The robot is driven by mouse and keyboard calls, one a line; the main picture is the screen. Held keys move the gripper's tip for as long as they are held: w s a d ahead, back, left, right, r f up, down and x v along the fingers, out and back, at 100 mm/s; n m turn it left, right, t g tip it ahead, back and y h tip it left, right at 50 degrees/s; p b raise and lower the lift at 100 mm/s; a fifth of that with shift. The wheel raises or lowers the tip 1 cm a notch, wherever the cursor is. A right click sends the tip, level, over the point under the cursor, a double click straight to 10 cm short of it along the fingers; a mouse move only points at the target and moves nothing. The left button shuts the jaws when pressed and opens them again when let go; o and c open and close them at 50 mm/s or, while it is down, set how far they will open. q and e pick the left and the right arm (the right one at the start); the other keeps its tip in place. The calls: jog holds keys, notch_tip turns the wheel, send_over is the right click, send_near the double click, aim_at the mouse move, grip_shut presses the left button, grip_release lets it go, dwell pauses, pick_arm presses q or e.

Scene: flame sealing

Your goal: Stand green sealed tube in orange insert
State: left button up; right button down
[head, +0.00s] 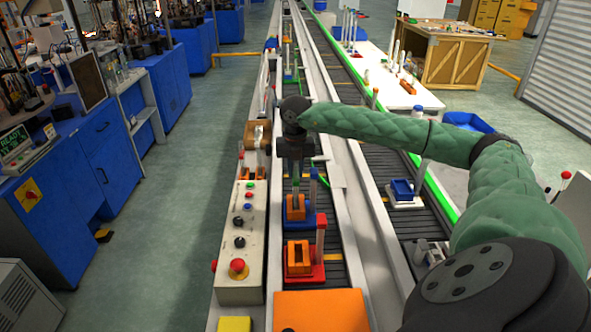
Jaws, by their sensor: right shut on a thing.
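My right gripper (295,178) points straight down over the conveyor, at the end of my green-sleeved right arm. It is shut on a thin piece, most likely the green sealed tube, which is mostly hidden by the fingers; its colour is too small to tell. Just below the fingertips is an orange insert (295,206) in a blue holder (296,220) with a blue-topped post on its right. I cannot tell whether the tube touches this insert. A second orange insert (298,256) sits nearer in a red holder (317,271) with a red-topped post. My left gripper is not in view.
A white control box (243,250) with buttons stands along the conveyor's left side. A large orange block (320,310) is at the near end. A white table (400,95) with tubes and a second conveyor with a blue holder (403,191) are to the right.

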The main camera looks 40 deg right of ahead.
jog(key=c, duration=1.2)
grip_release()
jog(key=shift+c, duration=0.2)
jog(key=shift+r, duration=0.3)
pick_arm(q)
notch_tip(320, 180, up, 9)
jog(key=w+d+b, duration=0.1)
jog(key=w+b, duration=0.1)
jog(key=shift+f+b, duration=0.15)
jog(key=shift+b, duration=0.2)
pick_arm(e)
notch_tip(320, 180, up, 7)
jog(key=shift+r, duration=0.1)
jog(key=shift+r, duration=0.1)
pick_arm(q)
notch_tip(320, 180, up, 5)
jog(key=p, duration=0.4)
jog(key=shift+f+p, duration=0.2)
jog(key=shift+p, duration=0.1)
pick_arm(e)
notch_tip(320, 180, up, 9)
